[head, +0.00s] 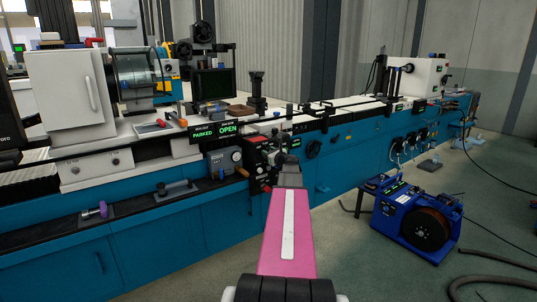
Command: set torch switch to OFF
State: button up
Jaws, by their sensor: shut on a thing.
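My gripper (279,150) is at the right part of this box, shut on a small control there. The arm's dark wrist hides most of the fingers and what they hold. The torch switch and its position cannot be made out at this size.
Green displays reading PARKED (203,133) and OPEN (229,129) stand left of the control box. A grey gauge unit (224,161) is beside it. A blue wire feeder (412,218) with a dark spool stands on the floor at right. Cables (490,290) lie at lower right.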

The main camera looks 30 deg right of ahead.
jog(key=n, duration=0.9)
jog(key=shift+n, duration=0.4)
jog(key=n, duration=0.4)
jog(key=shift+n, duration=0.3)
jog(key=n, duration=0.4)
jog(key=shift+r, duration=0.1)
jog(key=shift+n, duration=0.3)
jog(key=o, duration=0.9)
jog(key=shift+o, duration=0.2)
jog(key=s, duration=1)
jog(key=shift+s+d, duration=0.4)
jog(key=shift+d, duration=0.05)
